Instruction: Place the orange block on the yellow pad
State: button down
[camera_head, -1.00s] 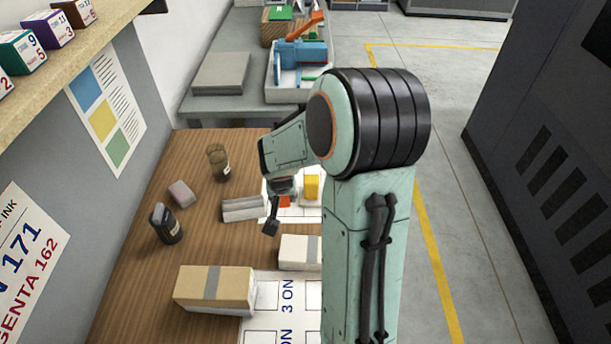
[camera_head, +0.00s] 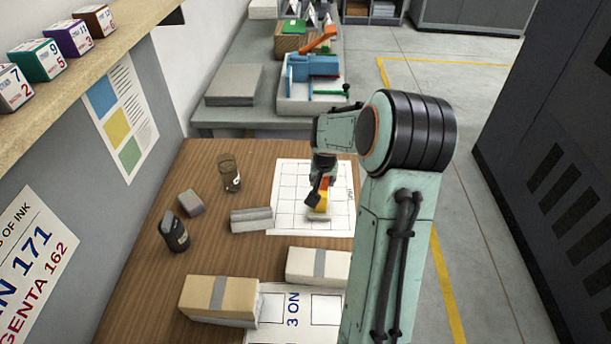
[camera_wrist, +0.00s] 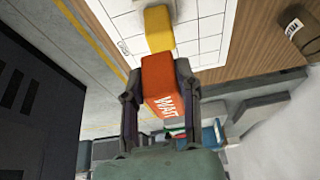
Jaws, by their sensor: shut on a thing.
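My gripper (camera_head: 319,189) is low over the white gridded sheet in the head view, partly hidden by my own arm. In the wrist view its two dark fingers (camera_wrist: 158,76) are shut on the orange block (camera_wrist: 163,88), one on each side. The block has white lettering on it; a sliver of it shows in the head view (camera_head: 327,183). The yellow pad (camera_wrist: 158,28), which looks like a thick block, lies just beyond the orange block's end in the wrist view. In the head view the yellow pad (camera_head: 322,205) is beside the fingers. I cannot tell whether the two touch.
The gridded sheet (camera_head: 290,185) has free room left of the gripper. A grey bar (camera_head: 251,219), a small grey-pink block (camera_head: 190,203), a dark bottle (camera_head: 174,232) and a brown jar (camera_head: 229,173) stand to the left. Wrapped packs (camera_head: 218,297) lie nearer.

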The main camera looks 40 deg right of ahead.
jog(key=shift+w+d+f, duration=0.25)
jog(key=shift+w+f, duration=0.05)
jog(key=shift+f, duration=0.15)
jog(key=shift+w+d+f, duration=0.2)
jog(key=shift+w+f, duration=0.05)
jog(key=shift+f, duration=0.15)
jog(key=shift+s+a+x, duration=0.15)
jog(key=shift+x, duration=0.75)
jog(key=shift+s+a+x, duration=0.1)
jog(key=shift+s+x, duration=0.05)
jog(key=shift+x, duration=0.75)
jog(key=shift+f, duration=0.35)
jog(key=c, duration=0.8)
grip_release()
